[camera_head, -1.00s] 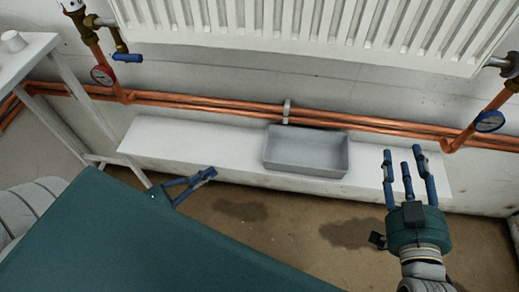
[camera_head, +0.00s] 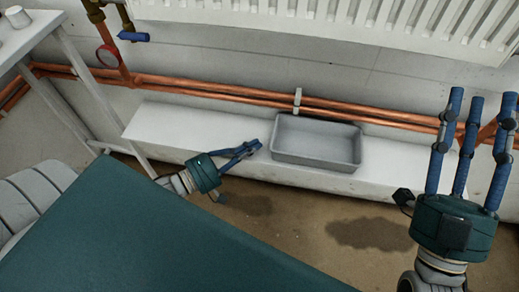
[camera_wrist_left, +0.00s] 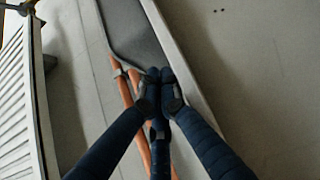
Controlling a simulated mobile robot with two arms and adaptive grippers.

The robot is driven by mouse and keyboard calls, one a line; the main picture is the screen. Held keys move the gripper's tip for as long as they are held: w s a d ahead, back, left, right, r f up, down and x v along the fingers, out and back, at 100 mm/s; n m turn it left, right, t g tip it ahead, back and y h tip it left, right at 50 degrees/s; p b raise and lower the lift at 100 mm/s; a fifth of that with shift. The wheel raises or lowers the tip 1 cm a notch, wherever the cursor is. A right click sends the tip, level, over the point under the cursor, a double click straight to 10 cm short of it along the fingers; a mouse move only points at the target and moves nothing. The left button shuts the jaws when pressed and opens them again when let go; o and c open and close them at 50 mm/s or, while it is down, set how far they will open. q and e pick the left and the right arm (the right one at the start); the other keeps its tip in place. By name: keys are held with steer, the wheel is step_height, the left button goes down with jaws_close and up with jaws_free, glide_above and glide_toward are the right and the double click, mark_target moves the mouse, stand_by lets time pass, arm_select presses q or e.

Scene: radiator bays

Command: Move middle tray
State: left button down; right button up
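The grey rectangular tray (camera_head: 317,160) sits on the white ledge (camera_head: 200,130) below the radiator, in front of the copper pipes. My left gripper (camera_head: 255,146) is left of the tray, its blue fingers pointing at the tray's left end and apart from it. In the left wrist view its fingertips (camera_wrist_left: 160,75) meet with nothing visible between them. Part of the grey tray (camera_wrist_left: 130,28) shows beyond them. My right gripper (camera_head: 482,96) is at the right, empty, its blue fingers spread and pointing up, clear of the tray.
Copper pipes (camera_head: 220,88) run along the wall behind the ledge, with a bracket (camera_head: 297,100) behind the tray. A white radiator (camera_head: 330,20) hangs above. A white table (camera_head: 30,38) stands at the left. The ledge left of the tray is clear.

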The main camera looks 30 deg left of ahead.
arm_select(q)
steer(key=shift+w+d, duration=0.15)
steer(key=shift+d, duration=0.4)
steer(key=shift+w+d, duration=0.15)
steer(key=shift+d, duration=0.4)
arm_select(e)
steer(key=shift+s+d+r+t+y, duration=0.2)
steer(key=shift+s+r+t+y, duration=0.2)
steer(key=shift+s+r+t, duration=0.55)
steer(key=shift+s+r+g, duration=0.2)
steer(key=shift+s+g, duration=0.05)
